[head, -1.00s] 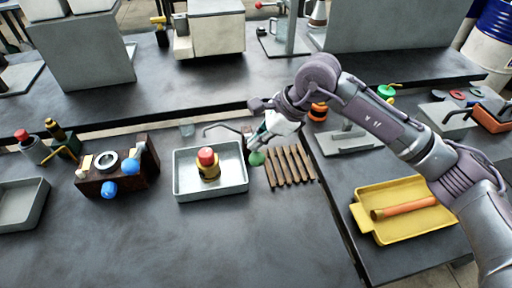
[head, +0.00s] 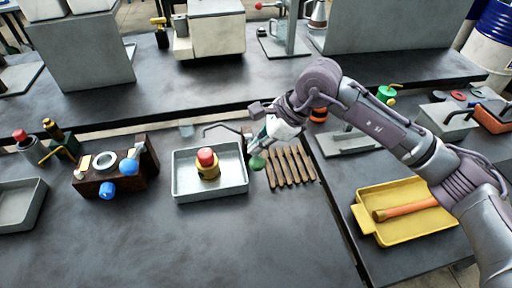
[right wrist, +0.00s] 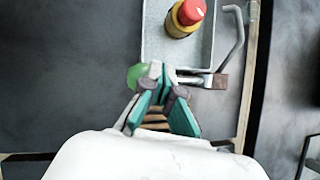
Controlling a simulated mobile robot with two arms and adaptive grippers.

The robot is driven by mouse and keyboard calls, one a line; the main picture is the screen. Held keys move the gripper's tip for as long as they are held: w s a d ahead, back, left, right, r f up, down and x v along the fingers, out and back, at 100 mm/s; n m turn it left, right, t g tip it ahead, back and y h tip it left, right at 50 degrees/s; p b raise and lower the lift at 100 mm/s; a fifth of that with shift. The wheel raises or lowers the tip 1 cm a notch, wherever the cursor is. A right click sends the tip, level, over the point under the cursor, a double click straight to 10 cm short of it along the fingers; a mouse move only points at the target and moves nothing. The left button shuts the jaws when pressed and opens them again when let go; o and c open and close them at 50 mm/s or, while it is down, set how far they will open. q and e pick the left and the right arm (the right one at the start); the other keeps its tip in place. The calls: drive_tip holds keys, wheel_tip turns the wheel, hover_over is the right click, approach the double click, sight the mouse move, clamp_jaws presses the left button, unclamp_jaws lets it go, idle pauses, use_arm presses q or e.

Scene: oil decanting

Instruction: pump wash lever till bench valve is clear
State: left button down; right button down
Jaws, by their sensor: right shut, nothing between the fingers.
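The bench valve (head: 208,168), a yellow body with a red cap, stands upright in a grey metal tray (head: 240,189). It also shows in the right wrist view (right wrist: 182,20). The wash lever's green knob (head: 257,163) is just right of the tray; it shows in the right wrist view (right wrist: 135,76), with a grey rod running right to a brown block. My right gripper (head: 257,149) is shut and empty right at the knob, and its fingertips (right wrist: 157,72) partly cover it. Whether they touch cannot be told. My left gripper is not in view.
A bent grey spout (head: 222,127) reaches over the tray's back edge. A slatted wooden rack (head: 290,167) lies right of the lever. A brown fixture with blue knobs (head: 120,183) stands left. A yellow tray (head: 425,232) holds an orange-handled tool.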

sight(259, 158)
drive_tip(key=shift+s+d+f+b, duration=0.1)
drive_tip(key=shift+s+f+b, duration=0.25)
drive_tip(key=shift+f+b, duration=0.4)
drive_tip(key=shift+s+d+f+b, duration=0.1)
drive_tip(key=shift+s+f+b, duration=0.25)
drive_tip(key=shift+f+b, duration=0.4)
idle(1.2)
drive_tip(key=shift+r, duration=0.1)
idle(0.5)
drive_tip(key=shift+w+a+r+p, duration=0.1)
drive_tip(key=shift+w+r+p, duration=0.3)
drive_tip(key=shift+r, duration=0.55)
drive_tip(key=shift+w+a+r+p, duration=0.2)
drive_tip(key=shift+w+r, duration=0.35)
drive_tip(key=shift+r, duration=0.4)
drive_tip(key=shift+w+a+r+p, duration=0.1)
drive_tip(key=shift+w+r+p, duration=0.3)
drive_tip(key=shift+r, duration=0.55)
drive_tip(key=shift+d, duration=0.1)
drive_tip(key=shift+w+a+r+p, duration=0.1)
drive_tip(key=shift+w+r+p, duration=0.25)
drive_tip(key=shift+r, duration=0.4)
drive_tip(key=shift+w+a+r+p, duration=0.1)
drive_tip(key=shift+w+r+p, duration=0.25)
drive_tip(key=shift+r, duration=0.45)
drive_tip(key=shift+w+a+r+p, duration=0.1)
drive_tip(key=shift+w+r+p, duration=0.1)
drive_tip(key=shift+w+r, duration=0.4)
drive_tip(key=shift+s+d+r, duration=0.1)
drive_tip(key=shift+s, duration=0.1)
